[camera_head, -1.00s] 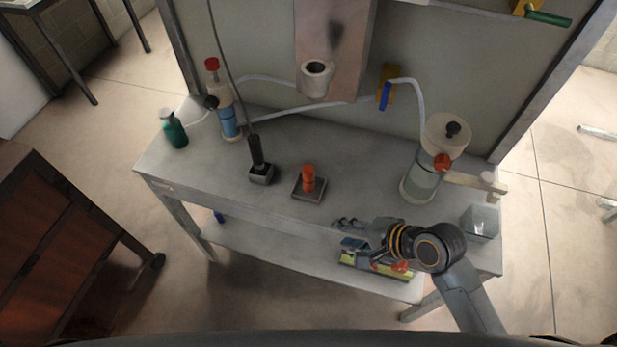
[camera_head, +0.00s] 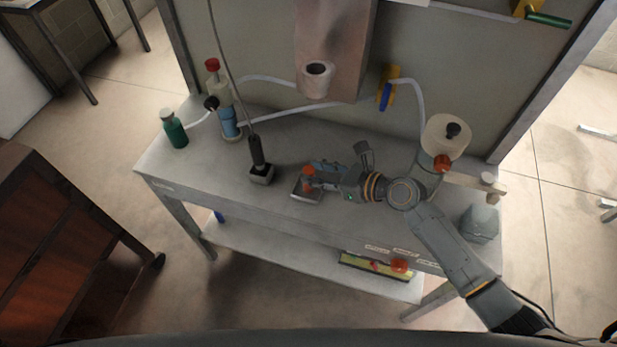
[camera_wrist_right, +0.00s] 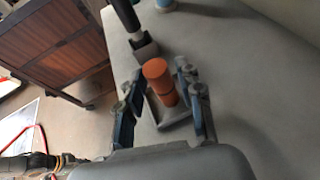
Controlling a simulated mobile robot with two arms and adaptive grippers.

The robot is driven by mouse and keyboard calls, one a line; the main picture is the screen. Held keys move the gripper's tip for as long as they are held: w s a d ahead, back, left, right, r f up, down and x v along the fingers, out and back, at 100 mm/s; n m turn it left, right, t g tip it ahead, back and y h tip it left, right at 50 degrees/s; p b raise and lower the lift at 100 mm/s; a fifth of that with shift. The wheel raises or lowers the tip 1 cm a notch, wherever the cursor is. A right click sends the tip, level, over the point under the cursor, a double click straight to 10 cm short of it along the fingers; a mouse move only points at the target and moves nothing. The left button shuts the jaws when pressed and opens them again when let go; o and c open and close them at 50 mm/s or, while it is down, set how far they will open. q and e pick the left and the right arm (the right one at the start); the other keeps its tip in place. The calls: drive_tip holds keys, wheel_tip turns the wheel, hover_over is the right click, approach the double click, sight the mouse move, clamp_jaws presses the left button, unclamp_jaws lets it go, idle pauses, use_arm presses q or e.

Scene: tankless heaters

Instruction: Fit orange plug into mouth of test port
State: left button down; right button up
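The orange plug (camera_head: 308,173) stands upright in a small square grey tray (camera_head: 303,196) on the bench. My right gripper (camera_head: 314,177) reaches in from the right at the plug. In the right wrist view, its two fingers are spread on either side of the orange plug (camera_wrist_right: 159,82), with a visible gap, so it is open. A pale cylindrical port with a dark round mouth (camera_head: 317,70), which looks like the test port, sits on the metal panel behind the bench; its mouth is empty. My left gripper is not in view.
A black-handled probe (camera_head: 257,152) stands in a holder left of the tray. White hoses run along the wall.

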sight(297, 180)
drive_tip(key=x, duration=0.6)
drive_tip(key=shift+a+f, duration=0.2)
drive_tip(key=shift+f, duration=0.25)
drive_tip(key=shift+s, duration=0.1)
clamp_jaws()
